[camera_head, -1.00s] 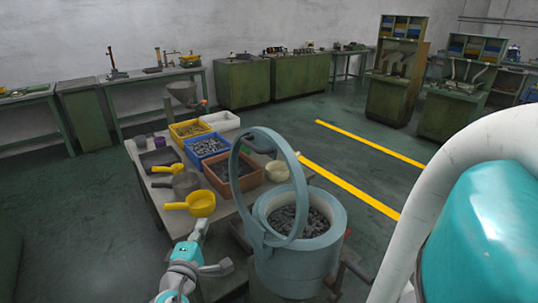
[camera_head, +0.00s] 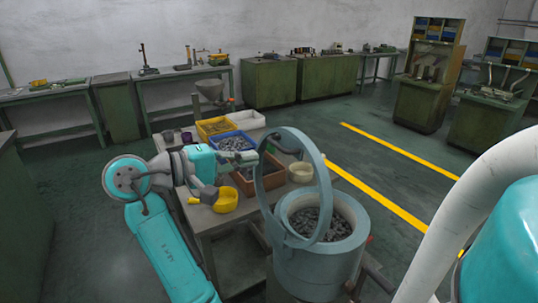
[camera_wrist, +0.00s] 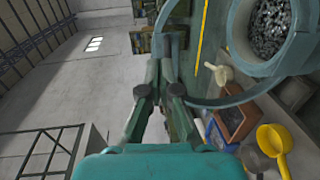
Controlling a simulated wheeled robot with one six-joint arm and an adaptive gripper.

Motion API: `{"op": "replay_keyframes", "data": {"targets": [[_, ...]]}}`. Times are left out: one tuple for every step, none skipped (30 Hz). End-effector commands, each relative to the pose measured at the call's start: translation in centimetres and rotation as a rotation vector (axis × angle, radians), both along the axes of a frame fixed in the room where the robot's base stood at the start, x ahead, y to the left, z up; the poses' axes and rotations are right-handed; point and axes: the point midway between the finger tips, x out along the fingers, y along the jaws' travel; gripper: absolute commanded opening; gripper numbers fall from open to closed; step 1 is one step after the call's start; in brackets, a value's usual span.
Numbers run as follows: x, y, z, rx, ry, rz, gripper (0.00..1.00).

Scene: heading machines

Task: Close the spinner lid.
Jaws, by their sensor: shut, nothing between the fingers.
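The spinner (camera_head: 312,272) is a pale blue-grey round drum full of small metal parts; its rim and contents also show at upper right in the wrist view (camera_wrist: 303,48). Its lid (camera_head: 323,186) is a ring standing upright, open, on the drum's left side.
A work table (camera_head: 215,222) left of the spinner holds yellow, blue (camera_head: 236,141) and brown bins of parts and a yellow scoop (camera_head: 226,200). A pale bowl (camera_head: 301,172) sits behind the ring. Open floor lies to the right, with yellow lines.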

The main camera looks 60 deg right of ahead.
Motion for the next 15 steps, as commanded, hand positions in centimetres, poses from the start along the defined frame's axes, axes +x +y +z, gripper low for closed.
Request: {"op": "replay_keyframes", "data": {"targets": [[-0.4,-0.6,-0.2,0.001,0.001,-0.003,0.0],[-0.7,-1.0,-0.2,0.001,0.001,-0.003,0.0],[-1.0,-1.5,-0.3,0.0,0.0,-0.004,0.0],[-1.3,-2.0,-0.4,0.0,0.0,-0.003,0.0],[-1.6,-2.5,-0.4,0.0,0.0,-0.003,0.0],[-2.0,-3.1,-0.5,-0.001,0.001,-0.003,0.0],[-2.3,-3.6,-0.7,0.0,0.002,-0.003,0.0],[-2.6,-4.1,-0.7,0.0,0.002,-0.003,0.0],[-3.0,-4.7,-0.8,0.0,0.002,-0.004,0.0],[-3.3,-5.2,-0.9,-0.001,0.001,-0.003,0.0],[-3.6,-5.7,-1.0,-0.001,0.001,-0.002,0.0],[-3.9,-6.3,-1.1,-0.001,0.001,-0.003,0.0],[-4.2,-6.8,-1.2,-0.001,0.001,-0.002,0.0],[-4.5,-7.2,-1.2,0.0,0.002,-0.002,0.0],[-4.9,-7.8,-1.3,0.0,0.002,-0.003,0.0]]}}
